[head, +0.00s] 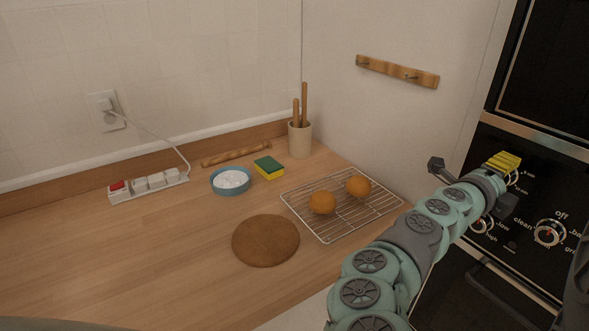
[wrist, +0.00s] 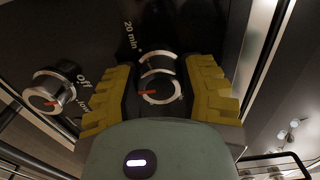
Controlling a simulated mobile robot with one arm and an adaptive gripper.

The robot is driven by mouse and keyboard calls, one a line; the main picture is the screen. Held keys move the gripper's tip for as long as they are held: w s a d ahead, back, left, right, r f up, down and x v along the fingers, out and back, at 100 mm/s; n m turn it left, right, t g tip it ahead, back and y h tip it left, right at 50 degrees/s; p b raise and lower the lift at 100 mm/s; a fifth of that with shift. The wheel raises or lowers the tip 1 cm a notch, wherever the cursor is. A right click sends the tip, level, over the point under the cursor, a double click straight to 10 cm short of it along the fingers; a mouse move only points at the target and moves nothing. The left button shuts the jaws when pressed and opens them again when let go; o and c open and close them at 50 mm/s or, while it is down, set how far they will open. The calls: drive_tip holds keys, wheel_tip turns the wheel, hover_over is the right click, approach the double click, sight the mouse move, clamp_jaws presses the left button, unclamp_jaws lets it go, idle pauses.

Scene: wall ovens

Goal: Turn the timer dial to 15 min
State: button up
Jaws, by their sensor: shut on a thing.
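The timer dial (wrist: 160,88) is a dark knob with a silver ring and a red mark, on the black oven panel. In the wrist view it sits between the yellow pads of my gripper (wrist: 160,70), which is shut on it. The red mark points left in that view. A "20 min" label is printed above the dial; the other timer marks are hidden or unreadable. In the head view my gripper (head: 504,163) is at the panel, and its yellow fingers and wrist cover most of the timer dial.
Another dial (wrist: 50,92) marked "off" and "low" is beside the timer in the wrist view. The head view shows a lower-left dial (head: 482,223) and a larger mode dial (head: 549,233). A wire rack (head: 335,226) with two oranges stands on the counter left of my arm.

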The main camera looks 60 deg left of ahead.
drive_tip(key=o, duration=1.3)
drive_tip(key=shift+s, duration=0.1)
drive_tip(key=shift+s+a, duration=0.15)
drive_tip(key=shift+s, duration=2.85)
drive_tip(key=shift+s+a, duration=0.1)
drive_tip(key=shift+s, duration=2.85)
drive_tip(key=shift+d, duration=0.1)
